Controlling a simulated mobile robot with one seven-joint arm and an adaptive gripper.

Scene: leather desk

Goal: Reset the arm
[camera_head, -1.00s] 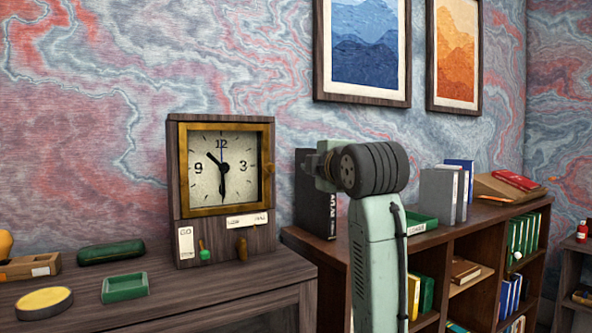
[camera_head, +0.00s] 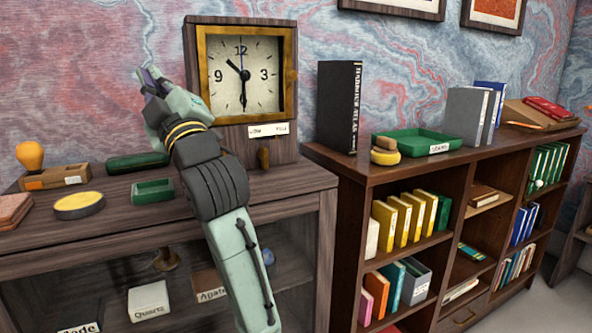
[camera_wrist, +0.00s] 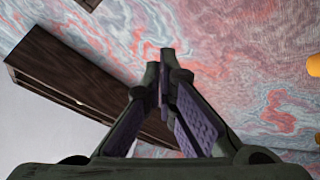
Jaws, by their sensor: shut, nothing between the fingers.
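My arm rises from the bottom of the head view, in front of the dark wood desk (camera_head: 300,187) and the clock. My gripper (camera_head: 145,75) is at its upper end, raised above the desktop to the left of the clock face. In the wrist view my gripper (camera_wrist: 163,62) has its two purple-padded fingers brought together at the tips, with nothing between them. The marbled wall (camera_wrist: 225,45) lies beyond the fingers. The arm hides the lower left of the clock case.
The clock (camera_head: 247,75) stands on the desk. A green tray (camera_head: 153,191), a yellow round pad (camera_head: 79,205) and a green case (camera_head: 137,162) lie left of my arm. A bookshelf (camera_head: 345,172) with a black book (camera_head: 340,105) and a green bin (camera_head: 425,143) stands to the right.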

